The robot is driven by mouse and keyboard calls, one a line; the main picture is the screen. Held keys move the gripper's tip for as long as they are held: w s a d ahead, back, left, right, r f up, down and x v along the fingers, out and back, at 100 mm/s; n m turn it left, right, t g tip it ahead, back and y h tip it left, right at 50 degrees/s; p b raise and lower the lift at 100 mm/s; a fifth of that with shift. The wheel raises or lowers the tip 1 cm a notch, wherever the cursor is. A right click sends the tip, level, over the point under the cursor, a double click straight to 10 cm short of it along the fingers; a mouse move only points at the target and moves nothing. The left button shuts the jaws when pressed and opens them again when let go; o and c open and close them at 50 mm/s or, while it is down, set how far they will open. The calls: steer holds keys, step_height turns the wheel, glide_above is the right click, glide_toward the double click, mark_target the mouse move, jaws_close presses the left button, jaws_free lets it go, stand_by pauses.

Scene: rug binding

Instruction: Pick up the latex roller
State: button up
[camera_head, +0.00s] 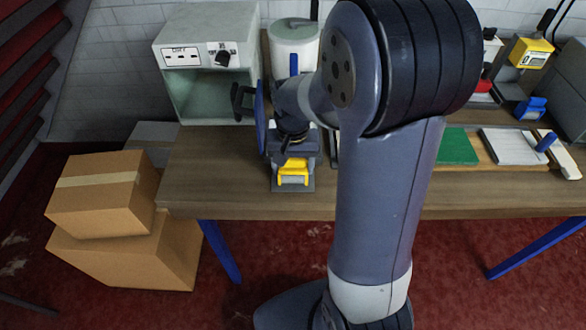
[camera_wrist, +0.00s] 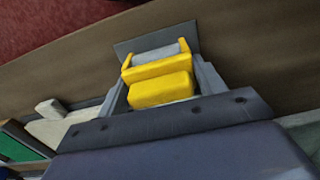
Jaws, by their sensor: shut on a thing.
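The latex roller, a yellow body with a pale grey cylinder at its far end, shows in the wrist view (camera_wrist: 160,88) and in the head view (camera_head: 292,179). It is at a flat grey plate (camera_wrist: 128,47) on the wooden workbench (camera_head: 225,190), near the front edge. My gripper (camera_wrist: 160,85) points down over it, with a grey finger on each side, shut on the yellow body. In the head view my gripper (camera_head: 293,164) is partly hidden by my wrist. I cannot tell whether the roller touches the plate.
A grey-green open cabinet (camera_head: 205,97) and a white bucket (camera_head: 294,48) stand behind my gripper. Right of my arm lie a green pad (camera_head: 457,147) and a pale pad (camera_head: 509,147). Cardboard boxes (camera_head: 100,195) are stacked on the red floor, left of the bench.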

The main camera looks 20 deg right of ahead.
steer(key=shift+r, duration=0.1)
step_height(320, 180, up, 10)
steer(key=shift+f, duration=0.1)
stand_by(0.3)
steer(key=o, duration=0.6)
steer(key=c, duration=0.4)
